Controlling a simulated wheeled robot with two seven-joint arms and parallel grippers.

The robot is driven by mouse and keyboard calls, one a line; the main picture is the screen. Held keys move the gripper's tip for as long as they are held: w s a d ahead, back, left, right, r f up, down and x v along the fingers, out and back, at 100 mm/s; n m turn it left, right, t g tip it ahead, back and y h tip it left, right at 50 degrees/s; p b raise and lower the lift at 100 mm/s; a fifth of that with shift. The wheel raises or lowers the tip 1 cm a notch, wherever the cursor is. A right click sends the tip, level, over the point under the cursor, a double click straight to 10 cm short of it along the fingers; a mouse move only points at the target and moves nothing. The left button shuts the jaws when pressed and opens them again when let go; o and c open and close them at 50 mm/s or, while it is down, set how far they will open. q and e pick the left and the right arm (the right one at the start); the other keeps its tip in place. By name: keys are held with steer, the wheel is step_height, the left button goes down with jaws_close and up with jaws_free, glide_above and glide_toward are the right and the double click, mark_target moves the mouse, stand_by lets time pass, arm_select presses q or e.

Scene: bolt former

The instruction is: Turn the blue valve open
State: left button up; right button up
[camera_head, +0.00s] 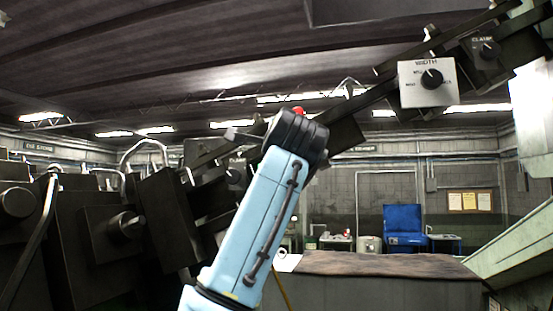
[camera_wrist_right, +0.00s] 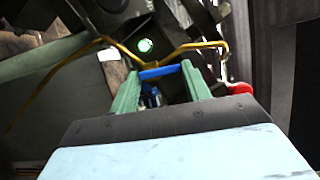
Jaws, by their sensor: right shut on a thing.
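In the right wrist view the blue valve handle (camera_wrist_right: 158,72) is a short blue bar lying across between the tips of the two green fingers. My right gripper (camera_wrist_right: 162,78) is shut on it. A small blue part (camera_wrist_right: 151,96) shows between the fingers, below the handle. In the head view my light-blue right arm rises through the middle to the dark machine; its fingers and the valve are hidden there. How far the valve is turned cannot be told. My left gripper is in neither view.
Yellow pipes (camera_wrist_right: 208,45) run behind the handle, near a lit green lamp (camera_wrist_right: 145,45). A red part (camera_wrist_right: 240,88) sits close to the right finger; a red knob (camera_head: 299,111) shows in the head view. A WIDTH dial box (camera_head: 428,84) is upper right.

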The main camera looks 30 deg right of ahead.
steer(key=o, duration=1)
steer(key=shift+s, duration=0.15)
steer(key=b+v, duration=0.5)
steer(key=v, duration=0.8)
steer(key=shift+f, duration=0.1)
